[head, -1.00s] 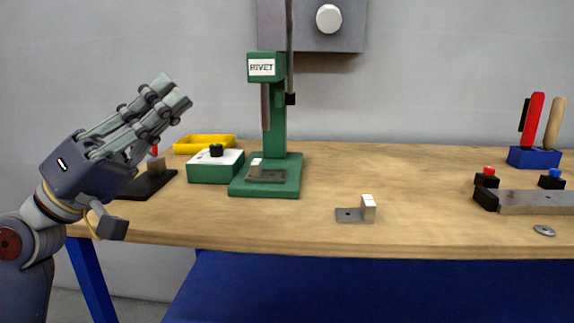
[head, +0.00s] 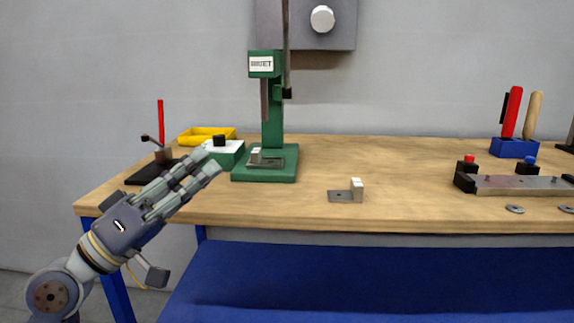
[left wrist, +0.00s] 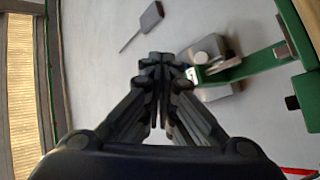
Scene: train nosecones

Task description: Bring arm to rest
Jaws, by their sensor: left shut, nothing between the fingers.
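My left gripper (head: 212,160) comes in from the left in the head view, in front of the table's left front part. Its fingers are together and hold nothing. In the left wrist view the closed fingers (left wrist: 160,75) point toward the grey wall, with the green rivet press (left wrist: 245,65) to the right of them. In the head view the rivet press (head: 273,115) stands behind and right of the gripper. The fingertips overlap the front of the green and white box (head: 232,158) in the picture; I cannot tell that they touch it. My right gripper is not in view.
The wooden table (head: 420,205) has a metal bracket (head: 345,194) near its front. A yellow tray (head: 205,134) and a black-based fixture (head: 150,172) are at the left. A long metal fixture (head: 520,186) and a blue tool holder (head: 514,148) are at the right. The middle back is clear.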

